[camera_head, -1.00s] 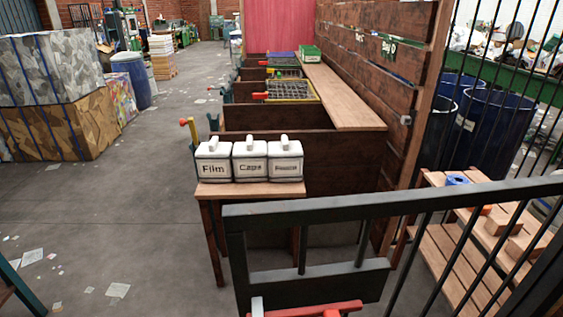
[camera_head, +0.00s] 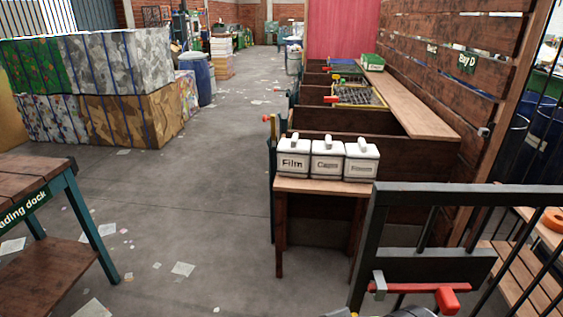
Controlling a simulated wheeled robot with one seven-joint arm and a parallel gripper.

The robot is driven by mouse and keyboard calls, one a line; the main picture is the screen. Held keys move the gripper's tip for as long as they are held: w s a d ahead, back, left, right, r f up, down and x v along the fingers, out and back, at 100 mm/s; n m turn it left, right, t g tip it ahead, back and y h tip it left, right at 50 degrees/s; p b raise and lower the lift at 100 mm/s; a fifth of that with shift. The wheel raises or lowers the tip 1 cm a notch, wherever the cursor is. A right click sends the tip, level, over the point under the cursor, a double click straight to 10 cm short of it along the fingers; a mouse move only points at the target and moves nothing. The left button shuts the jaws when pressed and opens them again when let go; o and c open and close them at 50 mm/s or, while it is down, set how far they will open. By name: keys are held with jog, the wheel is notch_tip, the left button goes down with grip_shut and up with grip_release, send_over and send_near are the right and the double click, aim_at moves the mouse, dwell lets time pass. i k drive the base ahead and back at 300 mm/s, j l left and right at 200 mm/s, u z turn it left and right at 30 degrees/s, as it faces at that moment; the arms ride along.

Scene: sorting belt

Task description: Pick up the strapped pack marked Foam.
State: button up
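Three white packs with straps and top handles stand side by side on a small wooden stand (camera_head: 320,187) near the middle of the head view. The left pack (camera_head: 293,161) is marked Film. The middle pack (camera_head: 327,161) seems to read Caps. The right pack (camera_head: 361,168) has a blurred label that I cannot read surely; it may be Foam.
A dark metal gate (camera_head: 440,195) with a red latch (camera_head: 420,288) stands close at the front right. Wooden bays (camera_head: 395,158) run behind the packs. A loading dock bench (camera_head: 35,190) stands at left. Open floor (camera_head: 190,215) with scattered paper lies between.

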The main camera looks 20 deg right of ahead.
aim_at(361, 161)
jog(key=i+j+u, duration=0.25)
jog(key=j+u, duration=0.2)
jog(key=i+j+u, duration=0.25)
jog(key=u, duration=0.25)
jog(key=i+j+z, duration=0.1)
jog(key=i+z, duration=0.3)
jog(key=i+j+z, duration=0.25)
jog(key=i+z, duration=0.15)
jog(key=i, duration=0.15)
jog(key=i+l+z, duration=0.2)
jog(key=z, duration=0.3)
jog(key=i+z, duration=0.7)
jog(key=z, duration=0.3)
jog(key=i+l+u, duration=0.2)
jog(key=i+l, duration=0.65)
jog(key=i+l+u, duration=0.2)
jog(key=i+l, duration=0.05)
